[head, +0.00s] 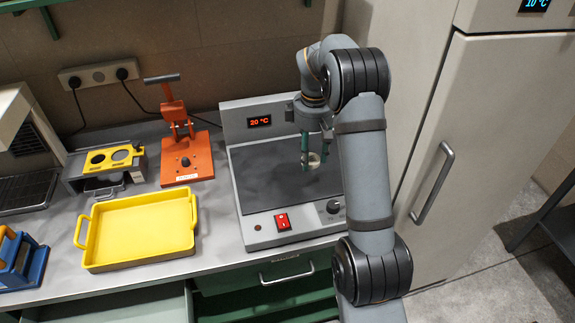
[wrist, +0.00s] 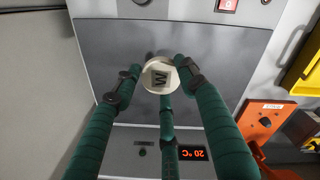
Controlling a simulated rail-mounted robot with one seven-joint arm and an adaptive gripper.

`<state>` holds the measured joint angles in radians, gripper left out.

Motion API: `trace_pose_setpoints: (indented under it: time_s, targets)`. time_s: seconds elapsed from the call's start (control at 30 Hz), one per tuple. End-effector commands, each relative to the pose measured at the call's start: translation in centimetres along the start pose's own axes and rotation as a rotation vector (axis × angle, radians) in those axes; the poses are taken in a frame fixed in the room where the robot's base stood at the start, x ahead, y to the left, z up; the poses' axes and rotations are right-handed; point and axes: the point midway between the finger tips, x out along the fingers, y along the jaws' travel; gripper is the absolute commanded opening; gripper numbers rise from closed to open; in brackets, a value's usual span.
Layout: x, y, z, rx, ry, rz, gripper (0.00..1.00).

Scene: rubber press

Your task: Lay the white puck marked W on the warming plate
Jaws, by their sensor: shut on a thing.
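The white puck marked W (wrist: 172,86) is round, and its letter faces the wrist camera, turned sideways. It also shows small and pale in the head view (head: 314,160). My gripper (head: 312,157), with green fingers (wrist: 160,80), is shut on the puck. It holds the puck over the right part of the warming plate (head: 262,184). The plate is a dark flat surface in a grey housing and fills the middle of the wrist view (wrist: 108,52). I cannot tell whether the puck touches it or how small the gap is.
The plate's display (head: 260,121) reads 20 °C, and a red switch (head: 283,221) sits on its front. An orange hand press (head: 186,158), a yellow tray (head: 140,231) and a yellow-topped holder (head: 108,165) stand to the left. A tall cabinet (head: 490,130) is on the right.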

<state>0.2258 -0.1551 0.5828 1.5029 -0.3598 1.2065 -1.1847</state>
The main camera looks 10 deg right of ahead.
Motion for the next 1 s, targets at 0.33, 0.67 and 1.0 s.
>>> trace_pose_setpoints:
  time_s: [0.33, 0.67, 1.0]
  targets:
    - [4.0, -1.9, -7.0, 0.0, -0.001, -0.001, 0.18]
    - [6.9, -2.4, -7.9, 0.001, -0.004, -0.004, 0.18]
    - [8.8, -2.3, -8.0, 0.002, 0.0, 0.001, 0.17]
